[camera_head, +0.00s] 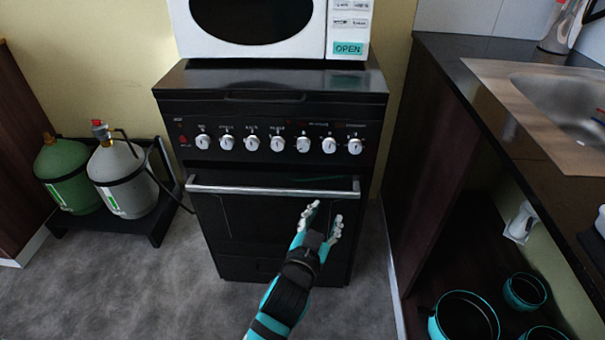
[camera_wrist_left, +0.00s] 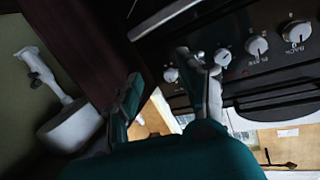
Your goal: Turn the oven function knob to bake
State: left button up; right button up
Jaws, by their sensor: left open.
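The black oven (camera_head: 270,185) stands straight ahead with a row of several silver knobs across its front panel. I cannot read the small labels well enough to tell which is the function knob; one of them is a knob near the middle (camera_head: 277,144). My left gripper (camera_head: 323,218) is open and empty in front of the oven door, below the knob row and the door handle. In the left wrist view the open fingers of my left gripper (camera_wrist_left: 160,65) are near the panel, with an end knob (camera_wrist_left: 171,75) seen between them. My right gripper is out of view.
A silver door handle (camera_head: 272,189) runs across the oven below the knobs. A white microwave (camera_head: 270,28) sits on top. Gas bottles (camera_head: 122,180) stand on a black rack at left. A dark counter with a sink (camera_head: 560,105) is at right, with teal pots (camera_head: 465,318) beneath.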

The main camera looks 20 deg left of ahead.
pick_arm(q)
jog(key=s+a+r+n+t+y+b, duration=0.2)
jog(key=a+r+n+y+b, duration=0.15)
jog(key=a+r, duration=0.25)
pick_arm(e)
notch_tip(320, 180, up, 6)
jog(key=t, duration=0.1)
pick_arm(q)
jog(key=y, duration=0.1)
send_near(303, 147)
jog(key=shift+g, duration=0.3)
jog(key=w, duration=0.2)
jog(key=w+a+b, duration=0.1)
jog(key=w, duration=0.2)
jog(key=w+b, duration=0.1)
jog(key=w, duration=0.1)
jog(key=shift+w+a+r, duration=0.15)
jog(key=shift+w, duration=0.15)
jog(key=shift+w+a, duration=0.15)
jog(key=shift+w, duration=0.6)
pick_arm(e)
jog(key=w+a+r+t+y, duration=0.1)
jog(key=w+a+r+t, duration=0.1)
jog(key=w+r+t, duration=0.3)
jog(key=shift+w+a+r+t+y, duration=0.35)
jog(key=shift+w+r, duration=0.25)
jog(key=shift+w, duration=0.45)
